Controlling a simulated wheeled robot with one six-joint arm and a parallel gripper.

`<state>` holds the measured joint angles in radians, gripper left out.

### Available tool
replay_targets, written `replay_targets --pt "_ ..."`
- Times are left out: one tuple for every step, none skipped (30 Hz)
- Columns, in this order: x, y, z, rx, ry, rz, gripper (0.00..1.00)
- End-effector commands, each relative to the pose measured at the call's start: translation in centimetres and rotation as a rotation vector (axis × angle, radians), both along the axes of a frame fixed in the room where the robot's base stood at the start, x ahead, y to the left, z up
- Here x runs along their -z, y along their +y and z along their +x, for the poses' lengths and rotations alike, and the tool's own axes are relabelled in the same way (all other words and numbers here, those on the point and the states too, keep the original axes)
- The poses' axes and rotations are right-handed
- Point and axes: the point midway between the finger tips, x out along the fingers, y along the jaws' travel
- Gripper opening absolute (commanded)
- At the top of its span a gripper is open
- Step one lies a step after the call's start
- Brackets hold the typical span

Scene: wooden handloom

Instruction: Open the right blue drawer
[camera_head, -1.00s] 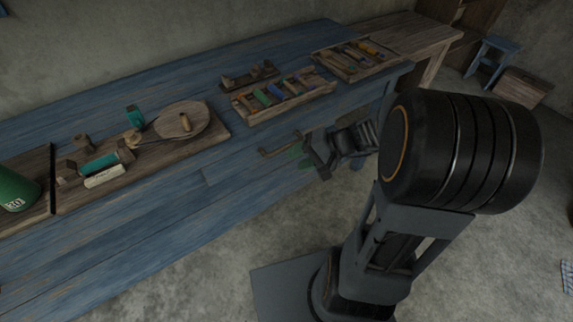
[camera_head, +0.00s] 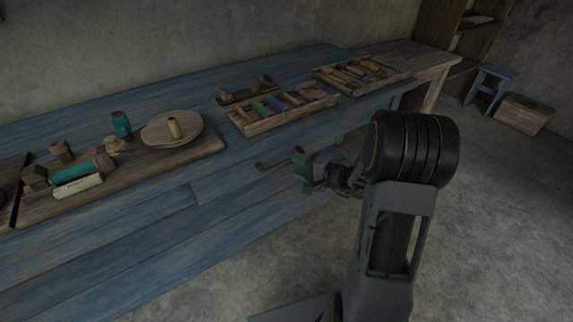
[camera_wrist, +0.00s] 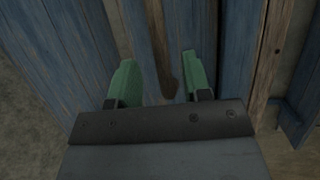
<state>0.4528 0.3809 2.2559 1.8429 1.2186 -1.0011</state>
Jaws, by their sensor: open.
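The right blue drawer (camera_head: 236,183) is in the front of the blue table, and looks shut. Its brown bar handle (camera_head: 279,160) sticks out from the front near its right part. My gripper (camera_head: 303,167), with green fingers, is just right of the handle in the head view. In the wrist view my gripper (camera_wrist: 158,60) is open, with a finger on each side of a brown wooden bar (camera_wrist: 164,65), which looks like the handle. I see no finger touching it. The arm hides part of the table front.
On the blue tabletop (camera_head: 140,105) stand two wooden trays of coloured spools (camera_head: 285,108), a board with a round wooden disc (camera_head: 172,131), and a teal spool (camera_head: 120,124). A blue stool (camera_head: 490,90) and a crate (camera_head: 524,114) stand far right. The floor before the table is clear.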

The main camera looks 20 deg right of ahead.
Motion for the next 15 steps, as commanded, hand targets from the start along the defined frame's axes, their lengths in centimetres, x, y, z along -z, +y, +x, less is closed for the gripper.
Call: replay_targets --pt "0.3 0.7 0.6 -0.005 0.0 0.0 0.44" --pt "0.4 1.0 1.0 -0.005 -0.001 -0.001 0.44" --pt "0.5 1.3 1.4 -0.004 0.0 0.0 0.44" --pt "0.6 1.6 1.7 -0.004 0.0 -0.001 0.44" --pt "0.6 1.9 2.0 -0.003 0.001 0.0 0.44" --pt "0.7 2.1 2.4 -0.003 0.0 0.0 0.44" --pt "0.7 2.3 2.6 -0.003 0.0 0.0 0.44" --pt "0.8 2.5 2.8 -0.003 -0.001 -0.001 0.44" --pt "0.8 2.7 3.0 -0.002 0.0 -0.001 0.44" --pt "0.8 2.8 3.2 -0.001 0.0 -0.001 0.44" --pt "0.9 2.9 3.3 -0.001 0.0 -0.001 0.44" --pt "0.9 3.1 3.5 -0.001 0.0 -0.001 0.44" --pt "0.9 3.1 3.6 -0.001 0.0 -0.001 0.44" --pt "0.9 3.2 3.6 -0.001 -0.001 -0.001 0.44" --pt "0.9 3.2 3.7 -0.001 -0.001 -0.001 0.44"
